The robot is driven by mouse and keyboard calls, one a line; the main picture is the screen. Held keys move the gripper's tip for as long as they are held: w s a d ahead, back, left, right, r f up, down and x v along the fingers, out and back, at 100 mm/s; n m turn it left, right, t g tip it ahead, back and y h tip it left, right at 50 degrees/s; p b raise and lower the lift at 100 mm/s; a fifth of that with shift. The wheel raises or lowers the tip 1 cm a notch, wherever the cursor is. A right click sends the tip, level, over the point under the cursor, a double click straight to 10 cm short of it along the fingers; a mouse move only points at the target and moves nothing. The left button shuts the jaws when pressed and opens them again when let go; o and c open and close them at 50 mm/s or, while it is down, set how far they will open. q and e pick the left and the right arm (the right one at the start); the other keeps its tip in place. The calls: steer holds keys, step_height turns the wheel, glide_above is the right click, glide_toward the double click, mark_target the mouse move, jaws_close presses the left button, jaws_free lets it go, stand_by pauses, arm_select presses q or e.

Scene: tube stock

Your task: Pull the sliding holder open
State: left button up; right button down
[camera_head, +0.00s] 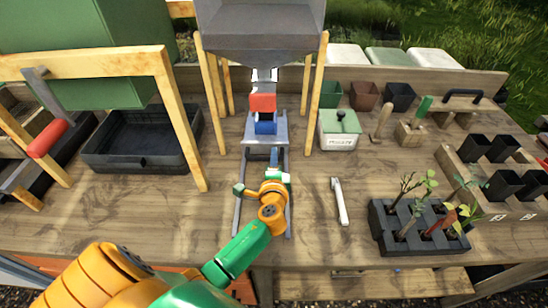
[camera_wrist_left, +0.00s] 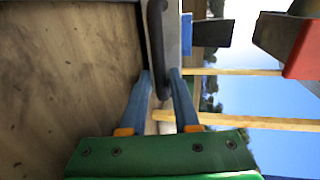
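The sliding holder (camera_head: 264,142) is a grey carriage on two metal rails under the grey hopper, in the middle of the bench in the head view. A blue block and a red block show at it. My left gripper (camera_head: 274,172) is at the near side of the holder, over the rails. In the left wrist view, a dark bar handle (camera_wrist_left: 158,45) runs between the two blue fingertips of my left gripper (camera_wrist_left: 160,73). My right gripper is in neither view.
Wooden posts (camera_head: 312,95) flank the holder below the hopper (camera_head: 262,28). A black tray (camera_head: 140,160) lies to the left. A white handle-like piece (camera_head: 340,202) and a dark seedling tray (camera_head: 388,240) are to the right.

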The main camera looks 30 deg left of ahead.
arm_select(q)
steer(key=shift+w+a+f, duration=0.1)
steer(key=shift+w+a, duration=0.1)
steer(key=shift+w, duration=0.05)
steer(key=shift+s, duration=0.1)
steer(key=shift+d, duration=0.1)
jaws_close()
stand_by(1.1)
